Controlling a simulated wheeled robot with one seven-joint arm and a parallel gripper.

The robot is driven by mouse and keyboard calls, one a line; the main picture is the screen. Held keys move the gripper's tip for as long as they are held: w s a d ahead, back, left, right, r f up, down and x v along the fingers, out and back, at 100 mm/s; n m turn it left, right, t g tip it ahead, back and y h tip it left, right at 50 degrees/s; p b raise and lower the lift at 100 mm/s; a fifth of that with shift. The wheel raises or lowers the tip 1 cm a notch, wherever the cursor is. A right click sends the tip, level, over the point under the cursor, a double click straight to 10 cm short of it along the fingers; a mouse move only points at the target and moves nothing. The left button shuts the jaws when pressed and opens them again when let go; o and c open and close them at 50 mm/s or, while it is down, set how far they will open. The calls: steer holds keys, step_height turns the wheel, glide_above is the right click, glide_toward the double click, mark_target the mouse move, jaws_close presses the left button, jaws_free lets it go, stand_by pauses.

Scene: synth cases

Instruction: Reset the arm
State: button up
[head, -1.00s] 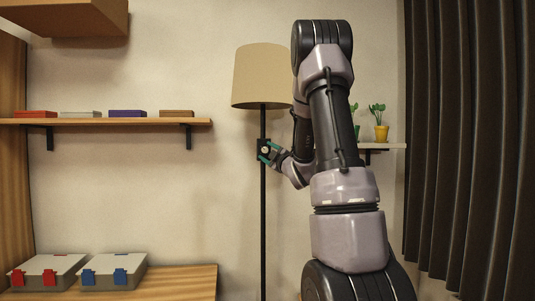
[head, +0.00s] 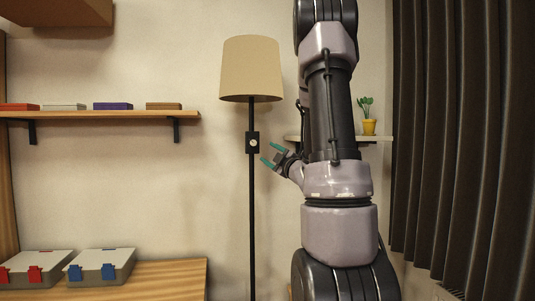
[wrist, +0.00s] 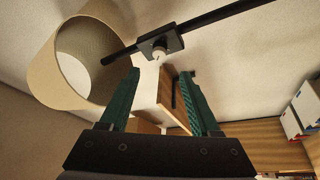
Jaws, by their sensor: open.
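My gripper (head: 272,155) is open and empty, just right of and a little below the lamp's dark switch box (head: 252,142), apart from it in the head view. Its two green fingers (wrist: 158,80) stand spread in the wrist view, with nothing between them. The floor lamp has a beige shade (head: 250,68) and a thin black pole (head: 252,215). A pale round knob (head: 253,142) sits on the box's front. In the wrist view the box (wrist: 172,42) shows beyond the fingertips. My arm stands upright right of the lamp.
A wooden shelf (head: 95,115) with several flat cases is at left. Below, two grey cases, one with red latches (head: 38,262) and one with blue latches (head: 103,261), lie on a wooden surface (head: 170,280). A potted plant (head: 368,126) and dark curtain (head: 460,140) are at right.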

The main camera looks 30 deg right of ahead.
stand_by(0.4)
steer(key=s+a+m+g, duration=0.6)
steer(key=s+a+m, duration=0.2)
steer(key=s, duration=0.5)
steer(key=s+a+f+m+g+y, duration=0.1)
steer(key=s+a+m+g, duration=0.6)
steer(key=s+a, duration=0.4)
steer(key=shift+s+a+f+m+g, duration=0.2)
steer(key=shift+s+m+g, duration=0.1)
steer(key=shift+s+m, duration=0.6)
